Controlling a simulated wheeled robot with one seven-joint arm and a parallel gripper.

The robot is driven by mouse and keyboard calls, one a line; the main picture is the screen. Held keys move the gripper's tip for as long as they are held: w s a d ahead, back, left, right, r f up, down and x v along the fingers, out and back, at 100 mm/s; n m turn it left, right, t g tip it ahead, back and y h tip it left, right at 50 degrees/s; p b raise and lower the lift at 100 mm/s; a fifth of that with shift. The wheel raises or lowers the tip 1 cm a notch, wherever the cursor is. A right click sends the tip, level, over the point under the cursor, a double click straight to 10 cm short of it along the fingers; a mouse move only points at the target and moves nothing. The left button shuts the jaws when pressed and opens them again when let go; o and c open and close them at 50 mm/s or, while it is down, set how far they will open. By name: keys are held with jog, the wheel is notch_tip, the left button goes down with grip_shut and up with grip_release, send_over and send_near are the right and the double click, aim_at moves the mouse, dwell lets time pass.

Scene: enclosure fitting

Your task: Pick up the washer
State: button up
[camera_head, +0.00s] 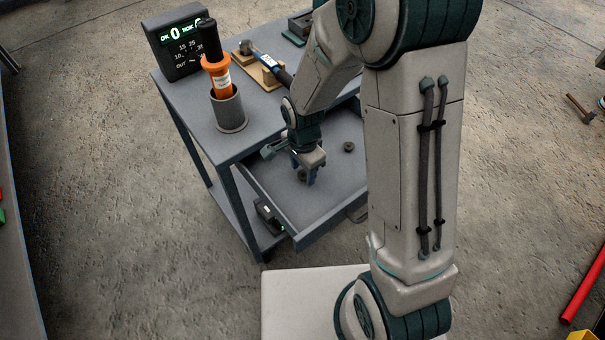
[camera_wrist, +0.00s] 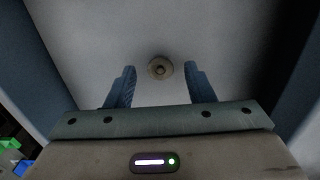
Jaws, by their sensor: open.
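A small round washer (camera_wrist: 160,67) with a darker centre lies on the grey floor of the open drawer (camera_head: 275,198). In the wrist view it sits between and slightly beyond the two blue fingertips, with a gap on each side. My gripper (camera_wrist: 160,75) is open and empty. In the head view my gripper (camera_head: 304,172) points down into the drawer, and a small round piece shows partly hidden between its fingers. Whether the fingertips are level with the washer is hard to tell.
Another dark round piece (camera_head: 348,147) lies in the drawer to the right. Drawer walls stand on both sides. On the tabletop are an orange-handled tool in a grey cup (camera_head: 229,110), a counter display (camera_head: 181,45) and a hammer-like tool on a wooden rest (camera_head: 265,71).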

jog(key=shift+f+b, duration=0.25)
jog(key=shift+b, duration=0.1)
dwell(0.3)
jog(key=c, duration=0.9)
